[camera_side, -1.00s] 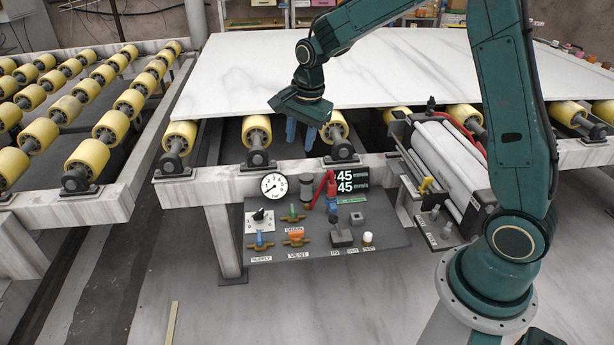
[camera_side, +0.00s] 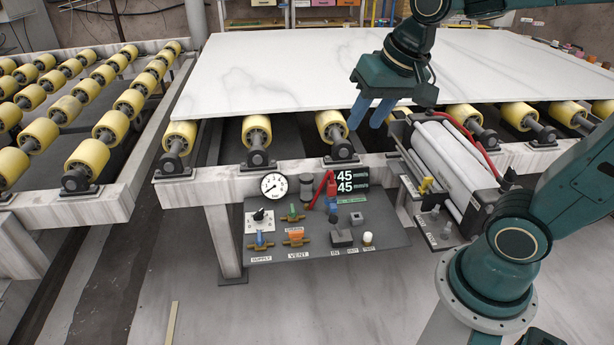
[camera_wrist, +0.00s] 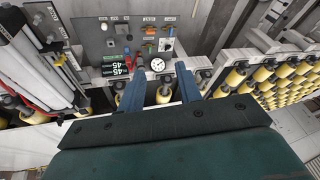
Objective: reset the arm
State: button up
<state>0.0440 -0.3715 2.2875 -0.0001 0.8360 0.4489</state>
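My gripper (camera_side: 371,116) hangs in the side view in front of the slab's front edge, above the rollers and left of the white cylinders. Its two blue fingers point down and stand apart with nothing between them. In the wrist view my gripper (camera_wrist: 158,90) also shows its blue fingers spread, with the control panel beyond them. The fingers appear clear of the slab and the panel.
A white marble slab (camera_side: 290,65) lies on yellow rollers (camera_side: 257,130). Below is a grey control panel (camera_side: 380,238) with a gauge (camera_side: 274,185), coloured valves and a 45/45 display (camera_side: 352,181). White cylinders (camera_side: 447,157) with a red hose stand right. Another roller conveyor (camera_side: 95,110) stands left.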

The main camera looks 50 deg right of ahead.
jog(key=s+a+n+t, duration=0.1)
jog(key=s+n, duration=0.4)
jog(key=s, duration=0.4)
jog(key=shift+s+f+n, duration=0.2)
jog(key=shift+s+n, duration=0.1)
